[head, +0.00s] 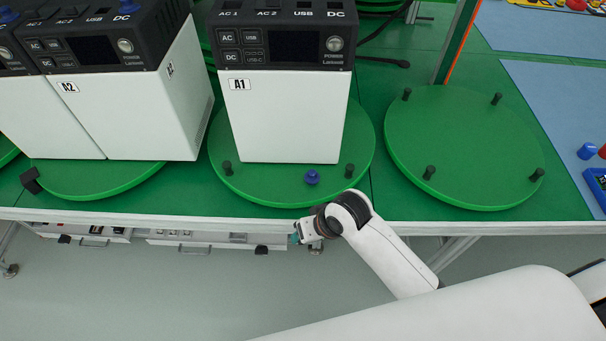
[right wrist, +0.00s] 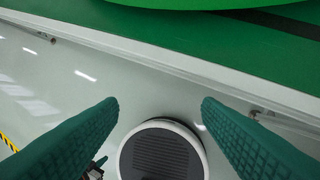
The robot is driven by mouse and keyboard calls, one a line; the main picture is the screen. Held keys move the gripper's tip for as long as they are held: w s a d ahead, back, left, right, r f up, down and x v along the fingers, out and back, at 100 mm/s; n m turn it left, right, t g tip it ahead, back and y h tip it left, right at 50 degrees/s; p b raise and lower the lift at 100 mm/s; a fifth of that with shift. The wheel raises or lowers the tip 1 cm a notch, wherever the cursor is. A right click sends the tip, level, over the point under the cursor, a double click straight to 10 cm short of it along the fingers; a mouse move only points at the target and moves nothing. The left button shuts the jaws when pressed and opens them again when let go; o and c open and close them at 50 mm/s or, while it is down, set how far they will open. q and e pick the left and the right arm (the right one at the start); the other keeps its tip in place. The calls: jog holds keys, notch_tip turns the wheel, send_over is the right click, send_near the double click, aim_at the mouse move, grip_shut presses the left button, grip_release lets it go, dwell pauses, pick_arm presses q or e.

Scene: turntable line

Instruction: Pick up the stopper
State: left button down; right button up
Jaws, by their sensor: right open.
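A blue stopper (head: 312,177) sits on the front part of the middle green turntable (head: 235,185), in front of the white power unit A1 (head: 290,120). My right gripper (head: 296,238) is at the table's front edge, below and slightly left of the stopper in the head view, and apart from it. Its small tip is partly hidden by the wrist. In the right wrist view the two green fingers (right wrist: 160,105) are wide open with nothing between them. The stopper does not show there. My left gripper is not in view.
Black pegs stand on the middle turntable and the empty right turntable (head: 460,140). Unit A2 (head: 130,110) stands to the left. A green post (head: 456,45) rises behind. The table's pale front edge (right wrist: 180,70) crosses the wrist view. Blue mats (head: 550,100) lie at right.

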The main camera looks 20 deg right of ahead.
notch_tip(320, 180, up, 2)
jog(key=w+a, duration=0.1)
jog(key=w, duration=0.1)
notch_tip(320, 180, up, 15)
jog(key=m+g+h, duration=0.2)
jog(key=m+h, duration=0.2)
jog(key=m, duration=0.2)
send_over(312, 172)
notch_tip(312, 172, down, 7)
jog(key=shift+r+p, duration=0.15)
jog(key=shift+p, duration=0.4)
jog(key=shift+f+p, duration=0.4)
jog(key=shift+f, duration=2.3)
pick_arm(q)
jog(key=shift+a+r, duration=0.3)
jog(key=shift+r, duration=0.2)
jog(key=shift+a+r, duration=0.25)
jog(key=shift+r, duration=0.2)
pick_arm(e)
jog(key=c, duration=1)
